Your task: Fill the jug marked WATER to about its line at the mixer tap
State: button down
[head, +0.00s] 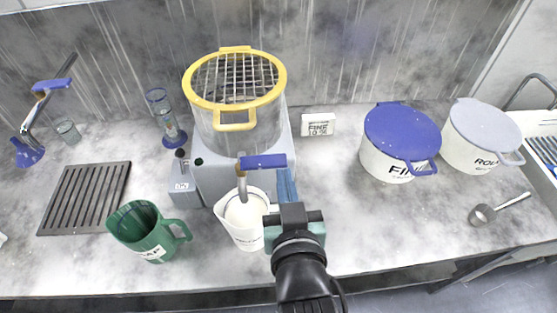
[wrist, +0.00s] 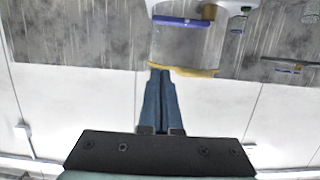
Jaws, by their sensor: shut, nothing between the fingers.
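A white jug (head: 243,225) stands upright on the counter under the spout of a tap (head: 242,180). Its label is too small to read, and pale contents or a pale inside shows at its mouth; the level against a line cannot be told. The tap has a blue lever (head: 263,161) pointing right, also in the wrist view (wrist: 180,20). It sits at the front of a clear tank (head: 225,132) with a yellow rim and wire guard. My gripper (head: 285,172) is shut and empty, close to the lever's right end; contact cannot be told. Its fingers (wrist: 160,72) show in the wrist view.
A green jug (head: 140,235) stands front left beside a slotted drain plate (head: 88,190). Another blue-levered tap (head: 38,110) is at far left.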

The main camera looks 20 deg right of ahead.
jog(key=p, duration=0.3)
send_over(279, 165)
jog(key=s, duration=0.1)
jog(key=f, duration=0.5)
jog(key=shift+a, duration=0.2)
jog(key=shift+s+f, duration=0.1)
jog(key=shift+f, duration=0.5)
jog(key=shift+f, duration=0.1)
jog(key=f+m+b, duration=0.2)
jog(key=f+m+y+b, duration=0.1)
jog(key=b, duration=0.1)
jog(key=shift+s+d+t, duration=0.1)
jog(key=shift+d+t, duration=0.15)
jog(key=shift+t, duration=0.05)
